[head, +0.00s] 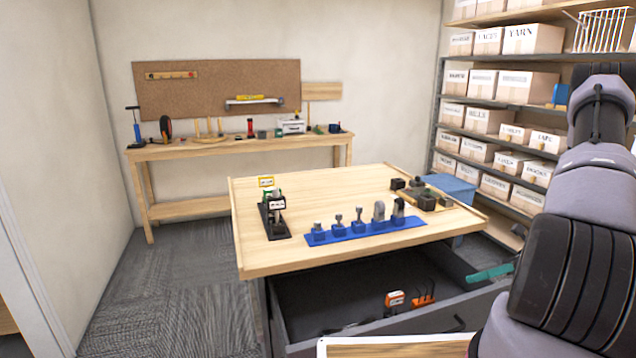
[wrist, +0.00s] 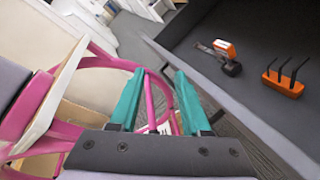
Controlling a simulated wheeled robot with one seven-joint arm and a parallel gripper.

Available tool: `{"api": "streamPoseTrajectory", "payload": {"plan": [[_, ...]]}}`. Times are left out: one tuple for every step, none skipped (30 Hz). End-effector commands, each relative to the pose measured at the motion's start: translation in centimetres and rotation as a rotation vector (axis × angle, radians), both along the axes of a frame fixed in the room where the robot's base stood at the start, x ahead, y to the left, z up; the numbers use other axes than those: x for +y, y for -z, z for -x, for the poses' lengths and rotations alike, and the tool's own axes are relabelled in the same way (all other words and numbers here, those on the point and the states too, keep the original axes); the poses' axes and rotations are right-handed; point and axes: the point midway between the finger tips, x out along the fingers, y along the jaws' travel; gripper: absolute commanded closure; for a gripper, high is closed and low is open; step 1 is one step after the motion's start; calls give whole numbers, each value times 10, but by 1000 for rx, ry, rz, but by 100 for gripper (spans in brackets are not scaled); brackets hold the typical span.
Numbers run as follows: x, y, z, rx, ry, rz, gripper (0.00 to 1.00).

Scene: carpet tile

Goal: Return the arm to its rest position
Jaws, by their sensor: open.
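My arm (head: 575,230) comes in along the right side of the head view. My gripper's teal fingers (head: 490,273) show beside the right edge of the open drawer (head: 300,310). In the wrist view my gripper (wrist: 157,88) has its two teal fingers spread apart. No held object shows between them; pink bars appear behind the gap. An orange-and-black tool (wrist: 222,52) and an orange block with black prongs (wrist: 283,84) lie in the dark drawer, apart from the fingers.
The wood-topped table (head: 330,190) holds a blue rack (head: 366,230) of small tools and a black stand (head: 274,222). Shelves of boxes (head: 500,85) stand at right. A pink tubular frame (wrist: 95,60) is close to my gripper. Carpet at left (head: 170,300) is clear.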

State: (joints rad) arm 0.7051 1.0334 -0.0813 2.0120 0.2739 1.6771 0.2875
Motion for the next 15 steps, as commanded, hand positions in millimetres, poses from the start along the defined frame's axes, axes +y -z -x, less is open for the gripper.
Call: {"api": "streamPoseTrajectory", "payload": {"plan": [[3, -22, -8, -66, -58, 54, 53], [6, -34, -11, -102, -90, 81, 53], [9, -48, -14, -150, -135, 121, 53], [12, -59, -16, -185, -167, 148, 53], [15, -69, -19, -220, -200, 175, 53], [18, -83, -21, -270, -243, 213, 53], [22, -94, -22, -307, -276, 240, 53], [25, -104, -23, -343, -309, 267, 53], [30, -118, -25, -392, -352, 304, 53], [33, -128, -25, -429, -384, 330, 53], [37, -138, -26, -468, -417, 357, 53], [42, -151, -25, -517, -460, 391, 53], [46, -161, -25, -555, -492, 419, 53], [50, -171, -25, -593, -524, 444, 53], [56, -183, -23, -645, -565, 479, 53]]}}
